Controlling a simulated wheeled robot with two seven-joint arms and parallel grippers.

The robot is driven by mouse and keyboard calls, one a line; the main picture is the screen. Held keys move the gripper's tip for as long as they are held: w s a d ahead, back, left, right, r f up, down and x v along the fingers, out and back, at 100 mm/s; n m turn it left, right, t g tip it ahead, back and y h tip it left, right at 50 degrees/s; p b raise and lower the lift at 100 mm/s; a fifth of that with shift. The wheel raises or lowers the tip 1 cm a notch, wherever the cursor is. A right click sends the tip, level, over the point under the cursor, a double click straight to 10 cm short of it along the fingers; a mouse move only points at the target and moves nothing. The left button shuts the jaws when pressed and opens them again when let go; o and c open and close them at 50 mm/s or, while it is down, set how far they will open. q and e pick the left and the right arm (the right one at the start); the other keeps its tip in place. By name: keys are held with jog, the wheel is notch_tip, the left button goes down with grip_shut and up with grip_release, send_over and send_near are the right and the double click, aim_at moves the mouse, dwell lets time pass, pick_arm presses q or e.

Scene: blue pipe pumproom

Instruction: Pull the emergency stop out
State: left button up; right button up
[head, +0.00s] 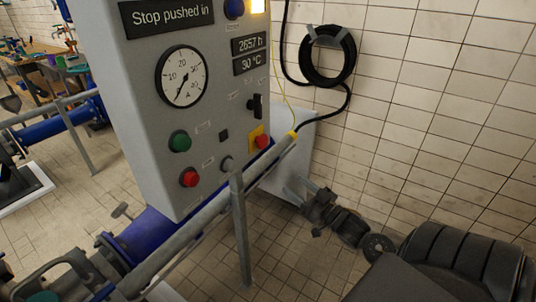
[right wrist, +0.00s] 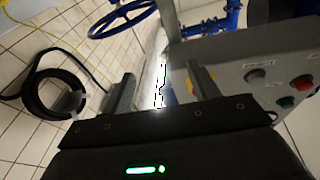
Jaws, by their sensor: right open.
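The emergency stop (head: 262,142) is a red button on a yellow plate, low on the right side of the grey control panel (head: 140,110) in the head view. The panel's display (head: 167,16) reads "Stop pushed in". My right gripper (head: 302,188) is below and right of the stop, apart from it, with its fingers towards the panel. In the right wrist view my right gripper (right wrist: 160,90) is open with nothing between its fingers. There a yellow sliver shows beside the right-hand finger; the red stop itself appears hidden. My left gripper is out of view.
A green button (head: 180,141), another red button (head: 189,178) and a black rotary switch (head: 256,106) share the panel. A grey rail (head: 200,217) runs under it. A coiled black hose (head: 328,56) hangs on the tiled wall. A blue handwheel (right wrist: 124,18) shows in the wrist view.

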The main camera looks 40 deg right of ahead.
aim_at(266, 144)
jog(key=s+a+r+n+t+y, duration=0.1)
jog(key=a+r+n+y, duration=0.1)
jog(key=r, duration=0.3)
jog(key=s+a+r+n+t+y, duration=0.1)
jog(key=s+a+r+y, duration=0.1)
jog(key=r, duration=0.4)
jog(key=p+x, duration=0.1)
jog(key=x, duration=0.3)
jog(key=p+x, duration=0.1)
jog(key=x, duration=0.4)
jog(key=shift+w+f+p, duration=0.1)
jog(key=shift+w+p, duration=0.3)
jog(key=shift+w+a, duration=0.15)
jog(key=shift+w, duration=0.35)
